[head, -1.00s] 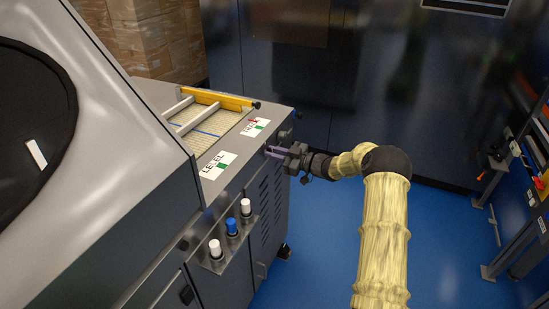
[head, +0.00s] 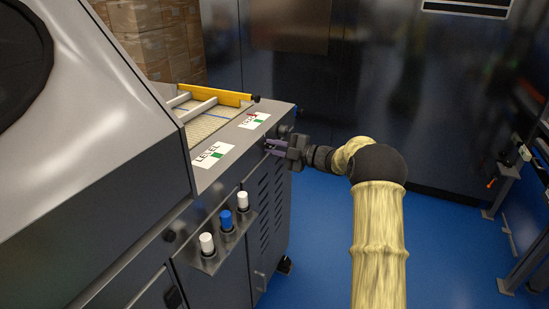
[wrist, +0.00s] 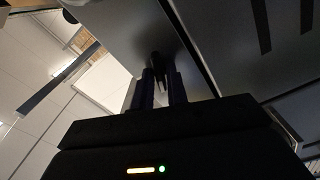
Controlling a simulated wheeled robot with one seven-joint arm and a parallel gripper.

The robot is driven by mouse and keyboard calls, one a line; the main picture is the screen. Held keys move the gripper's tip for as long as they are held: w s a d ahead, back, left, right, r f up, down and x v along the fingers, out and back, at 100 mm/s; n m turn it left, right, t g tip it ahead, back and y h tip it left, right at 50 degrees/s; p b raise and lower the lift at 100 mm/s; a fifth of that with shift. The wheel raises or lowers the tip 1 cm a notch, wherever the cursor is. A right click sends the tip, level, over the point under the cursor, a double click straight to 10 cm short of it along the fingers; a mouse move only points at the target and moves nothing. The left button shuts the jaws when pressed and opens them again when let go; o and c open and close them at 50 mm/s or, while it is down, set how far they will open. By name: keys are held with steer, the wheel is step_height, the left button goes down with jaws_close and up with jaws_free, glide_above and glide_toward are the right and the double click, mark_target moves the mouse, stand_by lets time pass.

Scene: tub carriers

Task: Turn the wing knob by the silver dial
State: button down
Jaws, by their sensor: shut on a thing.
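My gripper (head: 272,147) is at the front face of the grey machine (head: 232,170), just below its top edge near the far right corner. Its fingers are shut on a small dark part, which I take to be the wing knob (wrist: 157,62); it shows between the fingers in the wrist view. The fingers (wrist: 160,88) hide most of the knob, and I cannot tell how far it is turned. A dark round fitting (head: 285,131) sits just beyond the gripper. I cannot make out the silver dial in either view.
A LEVEL label (head: 212,155) and a second label (head: 254,121) lie on the machine's top. A bracket with white and blue capped posts (head: 227,220) sticks out nearer me. Stacked boxes (head: 160,45) stand behind. The blue floor (head: 320,250) right of the machine is clear.

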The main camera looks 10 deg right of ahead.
steer(key=shift+f+n+b, duration=0.2)
steer(key=shift+n+b, duration=2.2)
steer(key=shift+b, duration=0.2)
steer(key=c, duration=1.4)
jaws_free()
steer(key=shift+c, duration=0.2)
steer(key=p+v, duration=0.1)
steer(key=v, duration=1.6)
steer(key=shift+s+d+p, duration=0.15)
steer(key=shift+d+p, duration=0.05)
steer(key=shift+p, duration=0.2)
steer(key=shift+r, duration=0.15)
